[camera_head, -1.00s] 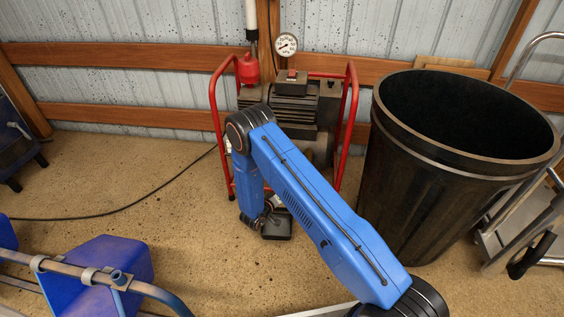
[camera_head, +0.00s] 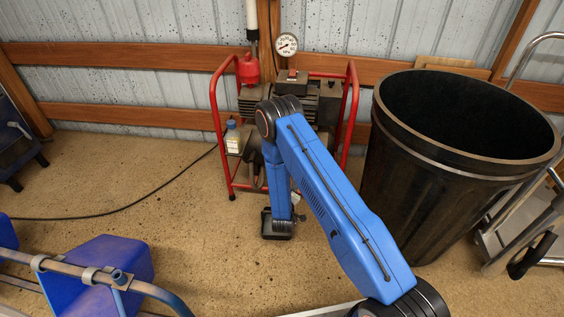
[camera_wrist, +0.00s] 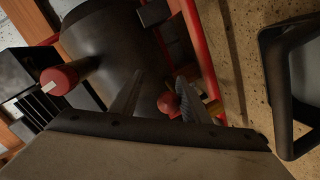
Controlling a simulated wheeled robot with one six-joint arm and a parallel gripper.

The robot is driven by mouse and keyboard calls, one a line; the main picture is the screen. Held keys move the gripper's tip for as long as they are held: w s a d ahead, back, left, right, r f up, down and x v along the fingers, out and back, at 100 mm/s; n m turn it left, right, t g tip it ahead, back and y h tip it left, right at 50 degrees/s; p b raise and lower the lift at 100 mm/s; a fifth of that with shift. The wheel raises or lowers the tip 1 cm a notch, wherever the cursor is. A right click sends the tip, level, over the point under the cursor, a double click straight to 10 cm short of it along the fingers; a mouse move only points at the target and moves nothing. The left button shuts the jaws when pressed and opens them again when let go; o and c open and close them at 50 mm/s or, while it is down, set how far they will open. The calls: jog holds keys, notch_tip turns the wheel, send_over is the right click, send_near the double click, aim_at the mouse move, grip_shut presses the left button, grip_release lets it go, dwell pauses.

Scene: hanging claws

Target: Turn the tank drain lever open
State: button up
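In the wrist view a small red ball knob (camera_wrist: 169,103) with brassy metal beside it sits below the dark tank (camera_wrist: 105,40); it looks like the drain lever's end. My gripper (camera_wrist: 155,92) is open, its two grey fingers apart. The knob shows between them, closer to the right finger; I cannot tell whether they touch. The lever's angle is mostly hidden. In the head view the compressor (camera_head: 292,103) stands in a red tube frame (camera_head: 218,115).
A larger red knob (camera_wrist: 60,78) juts out left of my fingers. A bottle (camera_head: 232,138) stands at the frame's left. A big black bin (camera_head: 430,170) is close on the right.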

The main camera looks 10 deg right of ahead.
jog(key=v, duration=1.7)
jog(key=shift+w+a+r+m+g+y, duration=0.7)
jog(key=shift+w+r+m+g+y, duration=1.25)
jog(key=shift+r, duration=3.75)
notch_tip(320, 180, up, 15)
jog(key=m+g+y, duration=0.1)
jog(key=y, duration=0.1)
jog(key=shift+s+f+m, duration=0.15)
jog(key=shift+f+m, duration=0.1)
jog(key=shift+m, duration=0.1)
jog(key=shift+d, duration=0.15)
